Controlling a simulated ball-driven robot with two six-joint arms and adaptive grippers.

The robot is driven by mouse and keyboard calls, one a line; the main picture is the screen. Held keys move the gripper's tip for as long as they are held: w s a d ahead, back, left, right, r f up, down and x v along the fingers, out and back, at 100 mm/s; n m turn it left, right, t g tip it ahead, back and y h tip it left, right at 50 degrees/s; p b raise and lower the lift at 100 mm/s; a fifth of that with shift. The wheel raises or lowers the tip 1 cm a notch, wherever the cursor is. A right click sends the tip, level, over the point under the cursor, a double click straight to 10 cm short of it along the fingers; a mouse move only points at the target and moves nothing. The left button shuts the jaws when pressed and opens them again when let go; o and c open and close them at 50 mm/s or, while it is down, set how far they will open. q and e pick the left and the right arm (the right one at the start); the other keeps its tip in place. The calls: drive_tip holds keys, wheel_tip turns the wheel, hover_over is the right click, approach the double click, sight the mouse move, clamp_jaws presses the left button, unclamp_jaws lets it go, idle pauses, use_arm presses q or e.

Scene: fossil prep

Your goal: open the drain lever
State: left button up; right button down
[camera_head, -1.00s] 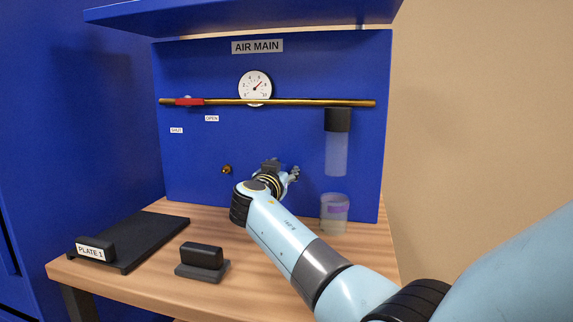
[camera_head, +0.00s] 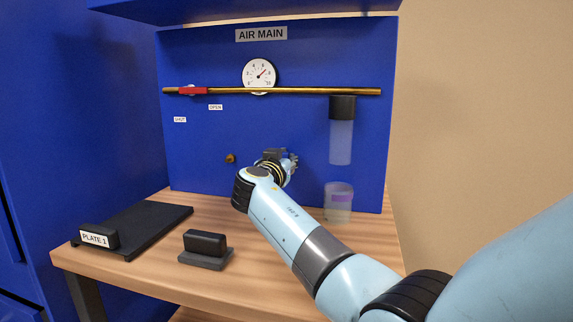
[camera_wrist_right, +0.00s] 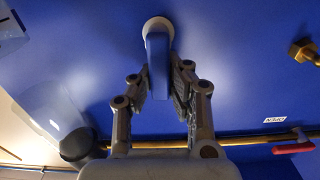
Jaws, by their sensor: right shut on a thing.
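My right gripper (camera_head: 289,164) is up against the blue back panel (camera_head: 205,140), to the right of a small brass fitting (camera_head: 230,158). In the right wrist view its two fingers (camera_wrist_right: 160,80) are shut on a blue lever (camera_wrist_right: 157,55). In the head view my gripper and wrist hide this lever. No label for it shows. My left gripper is not in view.
A brass pipe (camera_head: 290,91) with a red lever (camera_head: 193,91) crosses the panel below a gauge (camera_head: 259,75). A clear cylinder (camera_head: 341,142) hangs above a cup (camera_head: 338,203) at right. A black tray (camera_head: 150,220) and a black block (camera_head: 205,243) are on the table.

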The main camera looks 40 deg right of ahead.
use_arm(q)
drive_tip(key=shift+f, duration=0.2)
use_arm(e)
drive_tip(key=c, duration=1.2)
unclamp_jaws()
drive_tip(key=shift+a, duration=0.1)
drive_tip(key=shift+c, duration=0.2)
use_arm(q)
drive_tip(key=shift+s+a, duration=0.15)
use_arm(e)
drive_tip(key=v, duration=0.7)
drive_tip(key=shift+s+a, duration=0.15)
drive_tip(key=shift+s, duration=0.05)
drive_tip(key=shift+f, duration=0.1)
